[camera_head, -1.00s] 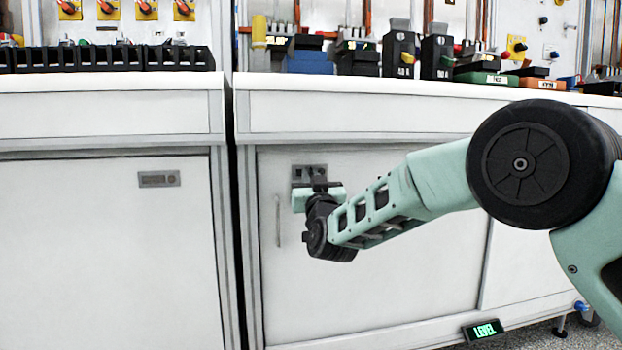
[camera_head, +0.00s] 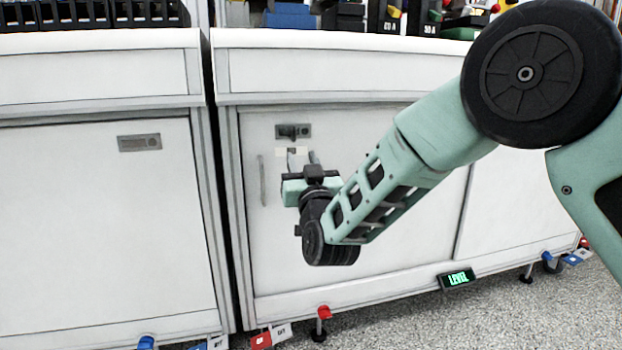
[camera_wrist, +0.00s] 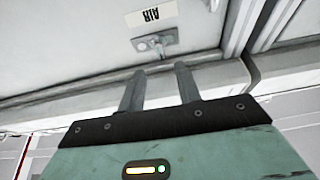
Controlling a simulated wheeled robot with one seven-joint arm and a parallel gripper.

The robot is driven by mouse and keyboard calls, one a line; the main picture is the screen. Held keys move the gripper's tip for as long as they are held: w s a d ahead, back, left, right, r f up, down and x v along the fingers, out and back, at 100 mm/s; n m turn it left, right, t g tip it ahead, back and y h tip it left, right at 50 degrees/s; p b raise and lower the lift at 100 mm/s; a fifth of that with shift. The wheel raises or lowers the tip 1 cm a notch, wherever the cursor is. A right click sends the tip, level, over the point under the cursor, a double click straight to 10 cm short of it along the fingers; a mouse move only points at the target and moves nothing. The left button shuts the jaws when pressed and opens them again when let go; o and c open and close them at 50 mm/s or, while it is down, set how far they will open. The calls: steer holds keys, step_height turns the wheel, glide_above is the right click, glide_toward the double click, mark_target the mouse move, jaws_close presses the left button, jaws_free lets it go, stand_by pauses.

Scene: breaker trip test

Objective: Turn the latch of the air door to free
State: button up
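The air door (camera_head: 385,205) is a white cabinet door, and it looks shut. Its latch (camera_head: 293,131) is a small dark piece on a grey plate near the door's top left. In the wrist view the latch (camera_wrist: 158,43) shows beside the upside-down AIR label (camera_wrist: 150,14). The latch's exact angle is hard to tell. My gripper (camera_head: 303,156) is just below the plate in the head view. In the wrist view my gripper (camera_wrist: 160,69) has its two fingers apart with nothing between them, and the tips appear clear of the latch.
A vertical bar handle (camera_head: 263,181) is left of my gripper on the same door. A second cabinet door (camera_head: 105,230) with its own plate (camera_head: 139,142) stands to the left. A green LEVEL display (camera_head: 457,279) is low at the right. Black bins (camera_head: 90,14) line the worktop.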

steer(key=p+v, duration=0.1)
steer(key=v, duration=0.7)
steer(key=shift+p, duration=0.4)
steer(key=s+d+f+n+g+p, duration=0.1)
steer(key=s+n+g+p, duration=0.4)
steer(key=s+g, duration=0.95)
steer(key=s+d+g+h+p, duration=0.2)
steer(key=s+d+g+h, duration=0.1)
steer(key=s+d, duration=0.55)
steer(key=s+d+g+h+p, duration=0.2)
steer(key=s+d+g, duration=0.25)
steer(key=s, duration=0.65)
step_height(320, 180, up, 38)
steer(key=d+p, duration=0.1)
steer(key=p, duration=3.6)
steer(key=shift+s+h+p, duration=0.3)
